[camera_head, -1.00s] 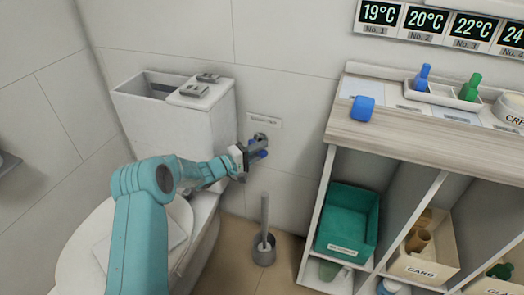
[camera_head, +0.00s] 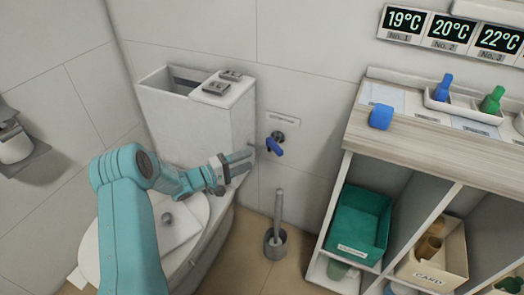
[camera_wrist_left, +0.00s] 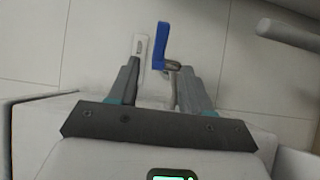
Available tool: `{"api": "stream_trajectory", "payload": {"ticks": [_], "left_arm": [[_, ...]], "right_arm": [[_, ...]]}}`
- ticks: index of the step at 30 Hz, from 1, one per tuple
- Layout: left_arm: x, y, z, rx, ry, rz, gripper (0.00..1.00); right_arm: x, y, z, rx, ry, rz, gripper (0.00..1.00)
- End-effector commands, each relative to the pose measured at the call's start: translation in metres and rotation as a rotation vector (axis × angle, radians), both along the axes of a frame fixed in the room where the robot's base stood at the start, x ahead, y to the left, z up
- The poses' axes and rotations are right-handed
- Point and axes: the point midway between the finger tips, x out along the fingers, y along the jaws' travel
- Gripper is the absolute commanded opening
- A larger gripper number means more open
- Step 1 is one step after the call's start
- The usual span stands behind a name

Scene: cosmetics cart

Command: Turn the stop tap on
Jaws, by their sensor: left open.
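The stop tap (camera_head: 275,144) is on the tiled wall to the right of the toilet cistern. Its blue lever slants down to the right in the head view. In the left wrist view the blue lever (camera_wrist_left: 160,45) stands beyond the fingertips, with a metal tap body at its lower end. My left gripper (camera_head: 250,157) is open and empty, just left of the tap and apart from the lever. It also shows in the left wrist view (camera_wrist_left: 154,75), its two fingers spread with the tap ahead of the gap. My right gripper is not in view.
The toilet cistern (camera_head: 205,120) stands close to my left arm. A toilet brush holder (camera_head: 276,243) is on the floor below the tap. A wooden-topped cart (camera_head: 430,140) with a green bin (camera_head: 358,220) stands to the right. A small label plate (camera_head: 283,118) is above the tap.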

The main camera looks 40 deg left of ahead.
Motion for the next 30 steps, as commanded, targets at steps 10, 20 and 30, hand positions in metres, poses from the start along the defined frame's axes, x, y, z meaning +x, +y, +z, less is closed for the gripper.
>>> {"api": "stream_trajectory", "payload": {"ticks": [10, 20, 30], "left_arm": [[-0.036, 0.018, 0.0, 0.001, 0.0, 0.0, 0.49], [-0.037, 0.018, 0.0, 0.007, -0.004, -0.001, 0.49], [-0.044, 0.008, 0.006, 0.087, -0.132, 0.077, 0.49]], "right_arm": [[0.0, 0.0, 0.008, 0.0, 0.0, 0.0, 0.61], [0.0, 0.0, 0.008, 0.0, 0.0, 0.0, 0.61], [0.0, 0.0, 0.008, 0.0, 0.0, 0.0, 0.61]]}}
